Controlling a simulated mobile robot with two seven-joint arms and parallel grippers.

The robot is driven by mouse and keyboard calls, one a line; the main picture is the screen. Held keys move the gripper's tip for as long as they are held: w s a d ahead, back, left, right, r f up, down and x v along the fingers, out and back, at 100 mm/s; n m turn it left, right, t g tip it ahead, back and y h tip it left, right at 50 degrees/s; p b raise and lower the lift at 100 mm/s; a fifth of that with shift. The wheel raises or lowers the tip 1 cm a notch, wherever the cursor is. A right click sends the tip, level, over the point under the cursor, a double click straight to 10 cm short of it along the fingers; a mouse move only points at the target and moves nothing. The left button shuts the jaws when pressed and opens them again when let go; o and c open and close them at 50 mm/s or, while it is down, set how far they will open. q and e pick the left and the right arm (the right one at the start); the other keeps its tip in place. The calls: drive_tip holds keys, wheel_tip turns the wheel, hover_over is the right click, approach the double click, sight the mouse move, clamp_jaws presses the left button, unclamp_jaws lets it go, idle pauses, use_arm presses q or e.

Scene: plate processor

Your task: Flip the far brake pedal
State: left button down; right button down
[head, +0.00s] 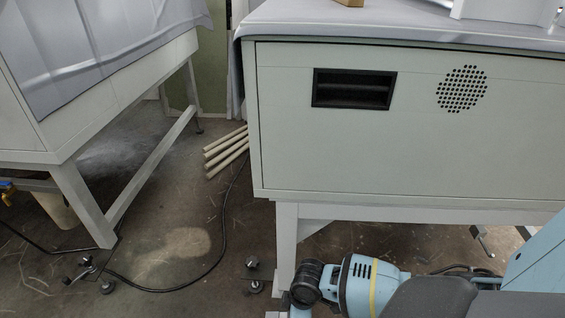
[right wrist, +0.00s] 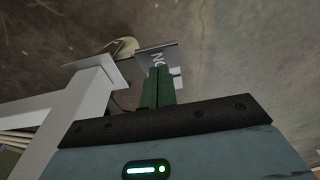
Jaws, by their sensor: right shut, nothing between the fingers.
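In the right wrist view a grey plate with pale letters (right wrist: 166,57), which looks like a brake pedal, lies just beyond my right gripper (right wrist: 157,72). The green fingers are shut together with nothing between them. Their tips overlap the plate's lower edge in the picture; I cannot tell whether they touch it. A pale round part, perhaps a wheel (right wrist: 126,47), shows behind the plate, beside the foot of a white leg (right wrist: 82,108). In the head view a small caster-like foot (head: 252,264) stands left of the right machine's front leg; its pedal is too small to make out. My left gripper is out of view.
The right machine's grey cabinet (head: 410,140) and its leg (head: 285,250) stand close to my right arm. A black cable (head: 222,245) crosses the floor. Pale rods (head: 227,153) lie behind. The left machine's leg (head: 85,205) bounds a fairly open floor gap.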

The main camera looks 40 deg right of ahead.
drive_tip(key=shift+f, duration=0.25)
drive_tip(key=shift+f+b, duration=0.65)
drive_tip(key=shift+f, duration=0.25)
idle(0.6)
drive_tip(key=shift+r, duration=0.1)
wheel_tip(320, 180, up, 5)
drive_tip(key=p, duration=0.4)
drive_tip(key=shift+f, duration=0.2)
drive_tip(key=shift+r+p, duration=1.15)
drive_tip(key=shift+p, duration=0.15)
